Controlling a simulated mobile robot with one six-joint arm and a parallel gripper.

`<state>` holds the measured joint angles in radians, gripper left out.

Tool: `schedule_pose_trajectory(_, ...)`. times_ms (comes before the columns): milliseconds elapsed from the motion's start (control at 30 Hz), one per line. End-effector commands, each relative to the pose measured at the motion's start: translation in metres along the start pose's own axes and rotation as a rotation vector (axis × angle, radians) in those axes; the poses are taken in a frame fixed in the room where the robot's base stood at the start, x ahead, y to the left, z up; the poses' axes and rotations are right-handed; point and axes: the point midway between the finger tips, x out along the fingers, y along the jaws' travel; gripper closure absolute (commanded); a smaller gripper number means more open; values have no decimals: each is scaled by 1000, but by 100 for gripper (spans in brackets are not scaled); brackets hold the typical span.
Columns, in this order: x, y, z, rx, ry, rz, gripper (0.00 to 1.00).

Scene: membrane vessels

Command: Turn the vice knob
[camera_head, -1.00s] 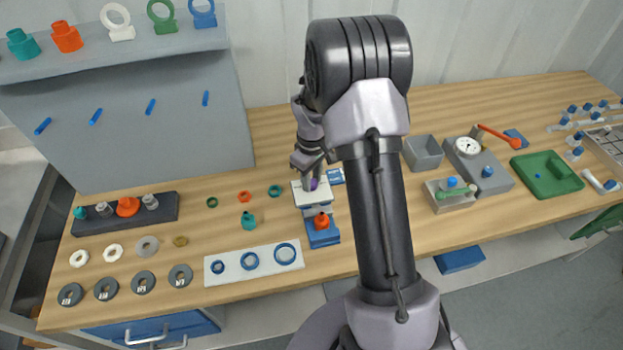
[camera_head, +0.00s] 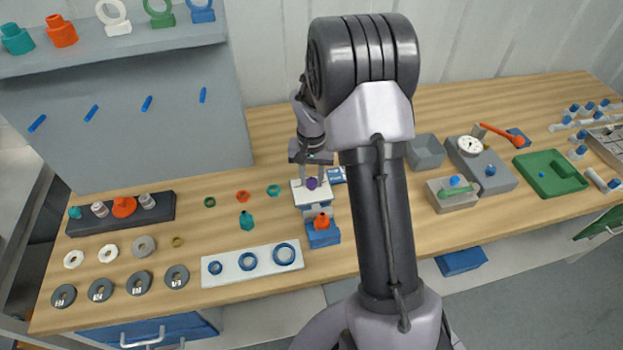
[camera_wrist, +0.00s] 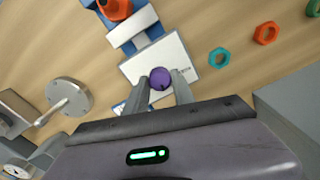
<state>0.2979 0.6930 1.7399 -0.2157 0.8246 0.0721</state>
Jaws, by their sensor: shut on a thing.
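The vice (camera_head: 322,212) stands near the front of the bench, with a white top plate at its back and a blue base at its front. An orange fitting (camera_head: 321,221) sits on its blue part. The purple knob (camera_wrist: 160,78) is on the white plate (camera_wrist: 183,52) in the wrist view, and it also shows in the head view (camera_head: 312,184). My gripper (camera_wrist: 162,84) is shut on the purple knob, one finger on each side. The knob's lower sides are partly hidden by the fingers.
A white plate with blue rings (camera_head: 252,264) lies left of the vice. Small orange (camera_wrist: 266,33) and teal (camera_wrist: 219,57) rings lie beside it. A round metal disc with a post (camera_wrist: 69,98) and a grey open box (camera_head: 425,152) stand to the right.

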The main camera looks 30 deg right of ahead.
Motion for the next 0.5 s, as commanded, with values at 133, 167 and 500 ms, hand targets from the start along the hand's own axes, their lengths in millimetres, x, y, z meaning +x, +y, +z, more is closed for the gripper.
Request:
schedule_pose_trajectory(133,1,0,0,137,1,0,100)
schedule_pose_trajectory(167,1,0,0,165,1,0,100)
schedule_pose_trajectory(500,1,0,0,486,1,-1,100)
